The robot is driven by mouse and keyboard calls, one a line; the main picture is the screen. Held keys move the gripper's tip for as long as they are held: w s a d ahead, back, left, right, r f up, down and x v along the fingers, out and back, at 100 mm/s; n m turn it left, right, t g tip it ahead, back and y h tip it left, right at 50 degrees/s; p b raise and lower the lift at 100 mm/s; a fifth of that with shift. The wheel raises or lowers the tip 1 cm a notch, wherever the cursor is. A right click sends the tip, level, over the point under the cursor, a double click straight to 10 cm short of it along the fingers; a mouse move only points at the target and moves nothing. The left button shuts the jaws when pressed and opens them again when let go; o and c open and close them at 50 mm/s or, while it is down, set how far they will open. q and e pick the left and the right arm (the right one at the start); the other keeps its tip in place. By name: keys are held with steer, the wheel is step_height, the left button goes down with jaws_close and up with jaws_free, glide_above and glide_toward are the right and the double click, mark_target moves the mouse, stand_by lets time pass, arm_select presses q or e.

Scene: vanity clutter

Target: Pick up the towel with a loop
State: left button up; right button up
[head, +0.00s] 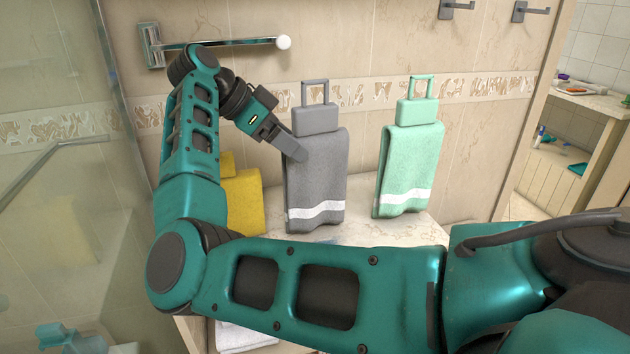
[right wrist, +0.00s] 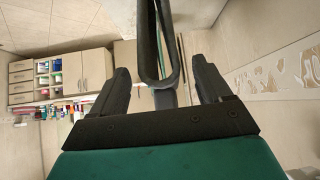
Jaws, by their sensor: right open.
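A grey towel (head: 318,180) with a white stripe stands on the counter, a rectangular loop (head: 318,92) on its top block. A mint green towel (head: 408,170) with a similar loop (head: 422,86) stands to its right. A yellow towel (head: 243,205) at the left is partly hidden behind my right arm. My right gripper (head: 288,146) is open at the upper left of the grey towel, overlapping it in the head view. My left gripper is out of view.
A wall rail (head: 225,43) with a white end knob is above the towels. A glass panel (head: 45,190) stands at the left. Marble counter (head: 400,233) is bare in front of the green towel. Hooks (head: 458,9) are at the upper right.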

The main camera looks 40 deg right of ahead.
mark_target(315, 166)
steer(key=x, duration=0.2)
steer(key=shift+d+f, duration=0.25)
steer(key=shift+c, duration=0.4)
jaws_close()
